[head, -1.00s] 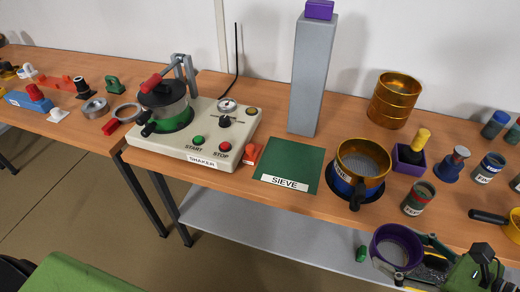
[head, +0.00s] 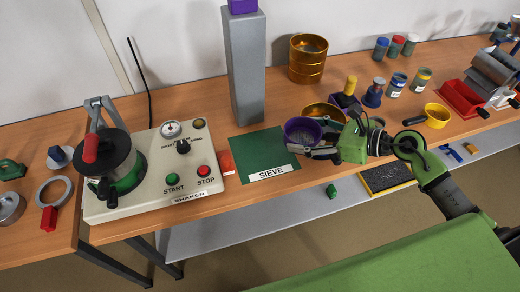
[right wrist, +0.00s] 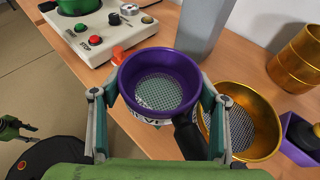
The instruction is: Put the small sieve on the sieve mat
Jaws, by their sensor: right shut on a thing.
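The small sieve is a purple ring with a wire mesh (head: 301,122). It also shows in the right wrist view (right wrist: 129,68). My right gripper (head: 318,150) is shut on its rim, with one finger on either side in the right wrist view. The sieve looks level and overlaps the right edge of the sieve mat in the head view. The sieve mat is a flat green square (head: 250,151) with a white SIEVE label. Green shows through the mesh in the right wrist view. I cannot tell the exact gap between sieve and mat.
A gold sieve (right wrist: 262,122) stands close to the right of the held sieve. A tall grey column (head: 247,75) stands behind the mat. The shaker (head: 155,190) is left of the mat, with a red-orange block (head: 226,162) between. A gold stack (head: 308,62) stands behind.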

